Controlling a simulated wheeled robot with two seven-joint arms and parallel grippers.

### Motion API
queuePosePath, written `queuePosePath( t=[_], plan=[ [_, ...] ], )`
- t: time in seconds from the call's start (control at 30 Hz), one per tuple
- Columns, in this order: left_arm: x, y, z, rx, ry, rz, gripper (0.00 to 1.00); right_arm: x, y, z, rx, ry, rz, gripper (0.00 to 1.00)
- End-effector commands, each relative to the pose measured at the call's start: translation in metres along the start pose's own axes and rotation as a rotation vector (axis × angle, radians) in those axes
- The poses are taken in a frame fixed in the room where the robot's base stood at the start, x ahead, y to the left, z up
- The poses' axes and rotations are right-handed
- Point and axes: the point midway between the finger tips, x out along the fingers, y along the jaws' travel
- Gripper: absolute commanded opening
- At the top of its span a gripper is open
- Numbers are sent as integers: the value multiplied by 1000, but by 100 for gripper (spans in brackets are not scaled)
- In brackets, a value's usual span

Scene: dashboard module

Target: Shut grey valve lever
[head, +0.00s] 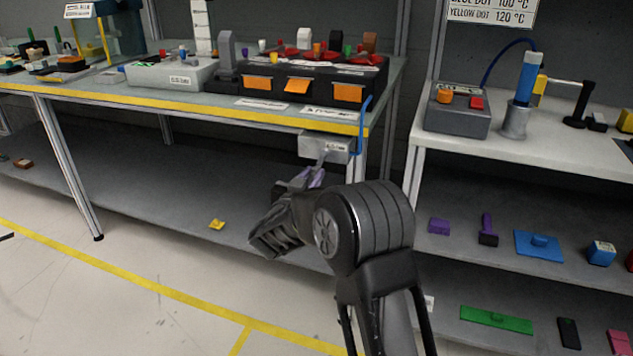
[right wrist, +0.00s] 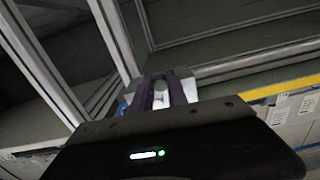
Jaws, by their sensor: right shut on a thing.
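A grey valve box (head: 326,147) with a white label hangs under the front right corner of the workbench. Its grey lever (head: 324,157) hangs down from the box, and its lower part is hidden by my gripper. My right gripper (head: 317,174) is just below the box with its purple fingers shut on the lever. In the right wrist view, the lever (right wrist: 160,83) shows as a light grey piece between the two fingers of my right gripper (right wrist: 161,92). My left gripper is not in view.
The workbench edge (head: 220,112) with yellow tape runs just above the box. A blue hose (head: 363,125) and a table leg (head: 357,170) are close on the right. A shelf unit (head: 440,155) stands further right. A yellow piece (head: 216,224) lies on the lower shelf.

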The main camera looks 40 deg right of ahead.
Motion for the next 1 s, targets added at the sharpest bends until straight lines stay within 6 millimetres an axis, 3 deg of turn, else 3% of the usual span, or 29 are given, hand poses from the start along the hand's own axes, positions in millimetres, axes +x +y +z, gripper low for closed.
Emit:
queuePosePath(
  t=[1.0],
  plan=[
    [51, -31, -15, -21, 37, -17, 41, 0, -34, -32, 959, 1, 0, 0]
  ],
)
